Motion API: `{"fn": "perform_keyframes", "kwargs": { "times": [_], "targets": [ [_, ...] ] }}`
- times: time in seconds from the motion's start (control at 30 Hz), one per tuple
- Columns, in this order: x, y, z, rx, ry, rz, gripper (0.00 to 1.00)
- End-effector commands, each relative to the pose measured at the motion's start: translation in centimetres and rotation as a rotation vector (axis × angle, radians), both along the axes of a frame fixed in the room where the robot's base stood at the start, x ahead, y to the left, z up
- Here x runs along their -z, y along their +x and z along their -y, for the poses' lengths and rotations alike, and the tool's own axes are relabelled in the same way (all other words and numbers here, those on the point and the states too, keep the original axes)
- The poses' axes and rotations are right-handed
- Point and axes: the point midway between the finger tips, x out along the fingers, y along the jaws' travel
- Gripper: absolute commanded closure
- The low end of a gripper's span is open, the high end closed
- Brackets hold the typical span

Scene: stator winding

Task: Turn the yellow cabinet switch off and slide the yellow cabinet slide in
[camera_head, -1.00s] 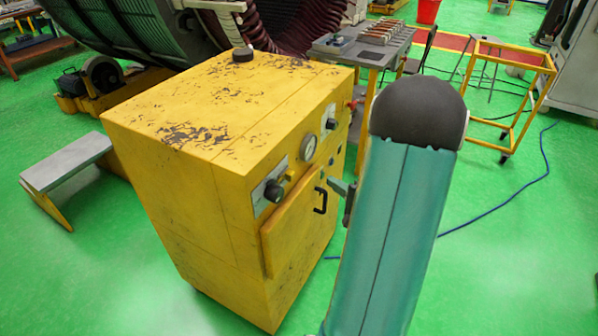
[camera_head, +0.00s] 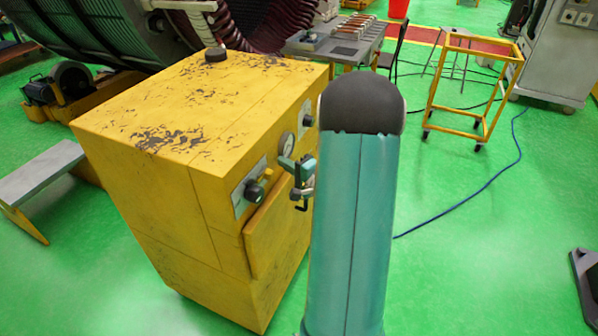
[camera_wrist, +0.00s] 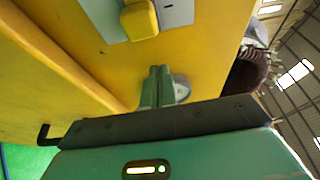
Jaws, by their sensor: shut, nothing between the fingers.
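The yellow cabinet (camera_head: 215,170) stands left of my arm in the head view. A dark round switch knob (camera_head: 254,191) sits on a grey plate at the left of its front. A small yellow block (camera_wrist: 140,18), perhaps the slide, sits on a grey plate at the top of the wrist view. My gripper (camera_head: 285,161) is in front of the cabinet by the gauge, right of the left knob. In the wrist view its two green fingers (camera_wrist: 158,86) are together and empty, below the yellow block and apart from it. I cannot tell the switch's setting.
A round gauge (camera_head: 287,143) sits mid-panel, with a second dark knob (camera_head: 307,120) farther right. The cabinet door (camera_head: 276,232) is below, and its dark handle (camera_wrist: 45,136) shows at lower left. A yellow frame cart (camera_head: 475,85) stands right; green floor around is mostly clear.

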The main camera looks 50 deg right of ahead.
Motion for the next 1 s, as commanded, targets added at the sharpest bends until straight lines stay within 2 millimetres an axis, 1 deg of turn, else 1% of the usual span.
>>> {"fn": "perform_keyframes", "kwargs": {
  "times": [0.03, 0.1, 0.2, 0.3, 1.0],
  "targets": [
    [0.0, -0.6, -1.0, 0.001, 0.003, -0.002, 1.0],
    [0.1, -1.0, -1.9, 0.001, 0.003, -0.002, 1.0],
    [0.0, -1.4, -2.9, 0.001, 0.002, -0.002, 1.0],
    [0.1, -1.6, -3.4, 0.001, 0.002, -0.002, 1.0],
    [0.1, -1.7, -3.7, 0.002, 0.001, -0.002, 1.0]
  ]
}}
